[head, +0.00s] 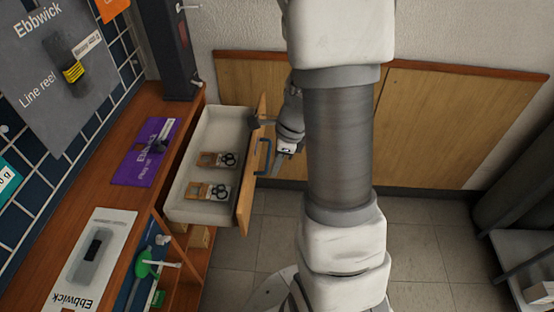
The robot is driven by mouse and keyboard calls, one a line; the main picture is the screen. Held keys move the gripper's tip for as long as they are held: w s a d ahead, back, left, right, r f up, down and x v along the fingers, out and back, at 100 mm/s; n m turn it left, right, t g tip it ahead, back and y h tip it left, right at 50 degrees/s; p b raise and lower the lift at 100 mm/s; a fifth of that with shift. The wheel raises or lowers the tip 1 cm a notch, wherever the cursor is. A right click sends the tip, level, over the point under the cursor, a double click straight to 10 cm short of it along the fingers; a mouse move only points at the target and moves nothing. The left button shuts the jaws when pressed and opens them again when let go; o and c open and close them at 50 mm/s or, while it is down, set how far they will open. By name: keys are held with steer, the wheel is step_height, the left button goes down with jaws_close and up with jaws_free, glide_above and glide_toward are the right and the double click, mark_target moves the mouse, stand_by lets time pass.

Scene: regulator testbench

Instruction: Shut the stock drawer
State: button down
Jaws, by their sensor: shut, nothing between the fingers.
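The stock drawer (182,203) is pulled out from under the wooden counter, in the left half of the head view. It is a white box with a wooden front panel (245,196) and a dark blue handle (263,157). Two small brown items with dark round parts (217,160) lie inside it. My gripper (278,166) is shut and empty, just right of the drawer front by the handle. I cannot tell if it touches the handle. My arm hides part of the area to its right.
The counter (60,247) carries a purple card (146,152) and a white Ebbwick card (97,258). Wooden wall panels (440,115) stand behind. Tiled floor (420,222) is clear right of the drawer; a grey bench (525,262) stands far right.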

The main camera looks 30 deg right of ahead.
mark_target(250, 182)
steer(key=shift+w+a+f+b, duration=0.35)
steer(key=shift+w+a+f, duration=0.35)
steer(key=shift+a+f, duration=0.25)
steer(key=shift+w+a+f+b, duration=0.35)
steer(key=shift+w+a+f, duration=0.35)
steer(key=shift+a, duration=0.35)
steer(key=shift+w+a+r+p, duration=0.1)
steer(key=shift+w+a+p, duration=0.1)
steer(key=shift+a+p, duration=0.2)
steer(key=w+a+p, duration=0.5)
steer(key=w+a, duration=0.1)
steer(key=a, duration=0.2)
steer(key=w+a+p, duration=0.6)
steer(key=a, duration=0.3)
steer(key=shift+a, duration=0.3)
